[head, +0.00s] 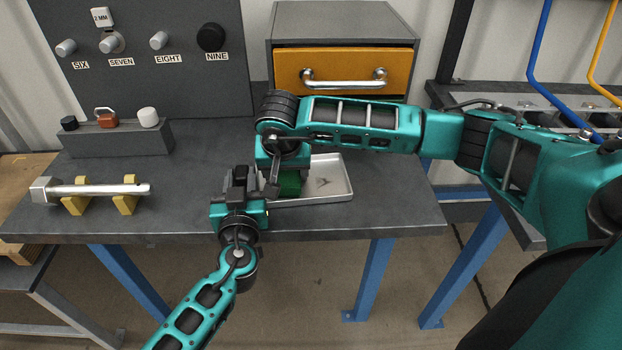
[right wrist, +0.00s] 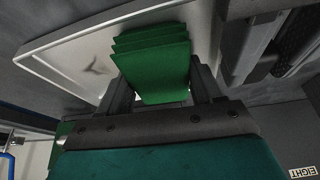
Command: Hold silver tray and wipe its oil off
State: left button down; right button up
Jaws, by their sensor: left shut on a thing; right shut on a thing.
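The silver tray (head: 337,167) lies on the grey workbench, with a small brownish oil mark (head: 322,182) on its floor. The mark also shows in the right wrist view (right wrist: 97,67). My left gripper (head: 240,178) is at the tray's left edge, shut on it; the exact grip is partly hidden. My right gripper (head: 281,170) is shut on a folded green cloth (right wrist: 152,62) and holds it over the left part of the tray, beside the mark. In the head view the cloth (head: 291,183) is partly hidden by my gripper. I cannot tell whether it touches the tray floor.
A grey cabinet with a closed orange drawer (head: 345,72) stands behind the tray. At left are a hammer-like tool (head: 98,189) on yellow holders, a grey block (head: 110,141) with couplers, and a labelled panel (head: 150,80). The bench's front edge is close to the tray.

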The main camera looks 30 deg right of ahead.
aim_at(320, 176)
jog(key=shift+d+f, duration=0.1)
dwell(0.6)
jog(key=shift+s+d, duration=0.35)
jog(key=shift+d, duration=0.4)
jog(key=shift+s+d, duration=0.35)
jog(key=shift+d, duration=0.4)
jog(key=shift+s+d+f, duration=0.15)
jog(key=shift+s+d, duration=0.3)
jog(key=shift+d, duration=0.3)
jog(key=shift+s+d+f, duration=0.1)
jog(key=shift+s+d, duration=0.3)
jog(key=shift+d, duration=0.35)
